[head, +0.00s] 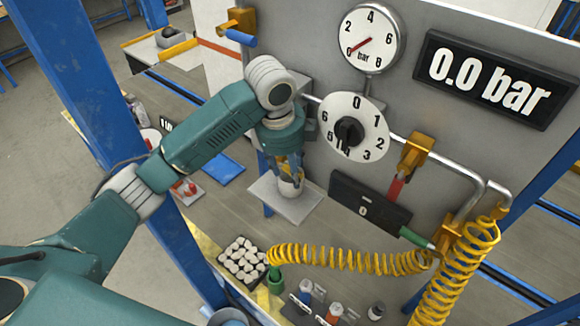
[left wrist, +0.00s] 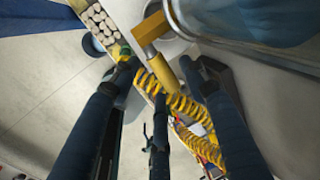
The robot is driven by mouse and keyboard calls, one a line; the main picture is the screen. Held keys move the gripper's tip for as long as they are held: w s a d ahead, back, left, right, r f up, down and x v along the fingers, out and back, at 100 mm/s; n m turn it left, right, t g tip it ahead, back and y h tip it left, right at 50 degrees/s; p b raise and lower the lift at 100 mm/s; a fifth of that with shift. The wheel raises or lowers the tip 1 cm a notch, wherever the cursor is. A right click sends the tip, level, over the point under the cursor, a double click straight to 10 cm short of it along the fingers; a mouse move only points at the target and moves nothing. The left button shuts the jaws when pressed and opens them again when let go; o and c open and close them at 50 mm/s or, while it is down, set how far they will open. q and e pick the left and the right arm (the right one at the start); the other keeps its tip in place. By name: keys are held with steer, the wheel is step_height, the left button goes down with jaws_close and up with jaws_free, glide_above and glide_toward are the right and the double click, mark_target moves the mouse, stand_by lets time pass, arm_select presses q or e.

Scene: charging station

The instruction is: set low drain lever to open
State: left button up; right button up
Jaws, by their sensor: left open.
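My left gripper (head: 288,172) points down in front of the panel, above a small grey shelf (head: 288,203). It is open; its two dark fingers also show in the left wrist view (left wrist: 163,68). A small pale and brass-coloured part (head: 290,187) lies just under the fingertips. In the left wrist view a brass fitting (left wrist: 150,27) and a short brass cylinder (left wrist: 188,76) show near the fingertips; I cannot tell whether they touch. Which part is the low drain lever is unclear. A green-handled lever (head: 416,238) and a red-handled lever (head: 396,189) are to the right.
A blue-handled valve (head: 242,38) is at upper left. A dial (head: 353,127) and pressure gauge (head: 368,40), reading near zero, are on the panel; the display (head: 492,80) reads 0.0 bar. A yellow coiled hose (head: 345,260) crosses below, near a tray of white pieces (head: 243,259).

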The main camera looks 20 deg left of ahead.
mark_target(283, 168)
arm_select(q)
steer(key=shift+c, duration=1)
jaws_close()
arm_select(e)
steer(key=shift+s, duration=1)
arm_select(q)
steer(key=shift+w+r, duration=0.1)
arm_select(e)
steer(key=shift+w, duration=0.2)
arm_select(q)
steer(key=shift+w+a+r+g+h, duration=0.1)
steer(key=shift+a+r+g+h, duration=0.15)
steer(key=shift+h, duration=0.45)
steer(key=h, duration=0.1)
steer(key=a+r+g+h, duration=0.1)
steer(key=h, duration=0.1)
steer(key=shift+w+r, duration=0.2)
steer(key=shift+w+a+r+n+g+h, duration=0.1)
steer(key=shift+a+r+n+g+h, duration=0.1)
steer(key=shift+h, duration=0.3)
steer(key=shift+w+a+r+n+g+h, duration=0.1)
steer(key=shift+r+g+h, duration=0.05)
steer(key=shift+h, duration=0.35)
arm_select(e)
steer(key=shift+w+f, duration=0.15)
steer(key=shift+f, duration=0.1)
arm_select(q)
steer(key=shift+r, duration=0.1)
